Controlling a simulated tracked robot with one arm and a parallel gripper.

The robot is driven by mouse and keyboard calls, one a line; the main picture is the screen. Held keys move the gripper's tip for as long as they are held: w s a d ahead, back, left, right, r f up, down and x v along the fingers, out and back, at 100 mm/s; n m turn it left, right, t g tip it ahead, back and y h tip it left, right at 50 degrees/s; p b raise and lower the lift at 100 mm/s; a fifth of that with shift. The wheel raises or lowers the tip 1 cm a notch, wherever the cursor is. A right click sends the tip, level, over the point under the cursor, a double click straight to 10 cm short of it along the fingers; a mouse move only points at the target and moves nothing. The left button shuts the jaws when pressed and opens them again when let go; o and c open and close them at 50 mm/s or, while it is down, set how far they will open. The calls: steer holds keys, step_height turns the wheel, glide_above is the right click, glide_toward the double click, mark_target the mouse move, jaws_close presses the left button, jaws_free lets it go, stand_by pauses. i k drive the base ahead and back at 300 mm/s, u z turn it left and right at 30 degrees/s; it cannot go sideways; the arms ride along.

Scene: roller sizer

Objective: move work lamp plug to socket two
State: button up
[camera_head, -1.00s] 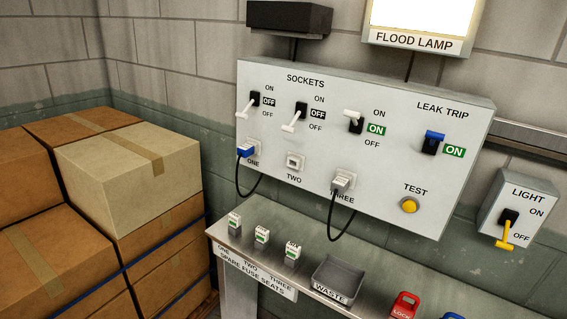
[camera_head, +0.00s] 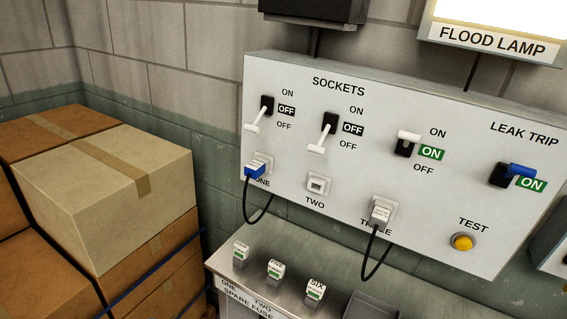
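The white socket panel (camera_head: 290,230) fills the middle and right of the view. A blue plug (camera_head: 255,171) with a black cable sits in socket one. Socket two (camera_head: 318,183) is empty. A white plug (camera_head: 381,211) with a black cable sits in socket three. The print on the plugs is too small to read, so I cannot tell which is the work lamp's. The switches of socket one (camera_head: 260,114) and socket two (camera_head: 324,132) are down at OFF. The switch of socket three (camera_head: 406,143) is up at ON. My gripper is not in view.
The leak trip switch (camera_head: 512,174) shows ON, beside a yellow test button (camera_head: 463,242). A lit flood lamp (camera_head: 492,43) is above. Several fuses stand on the shelf (camera_head: 223,262) below, with a grey tray (camera_head: 372,306). Cardboard boxes (camera_head: 110,195) fill the left.

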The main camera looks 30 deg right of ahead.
mark_target(256, 168)
steer(key=i, duration=0.95)
steer(key=z, duration=0.1)
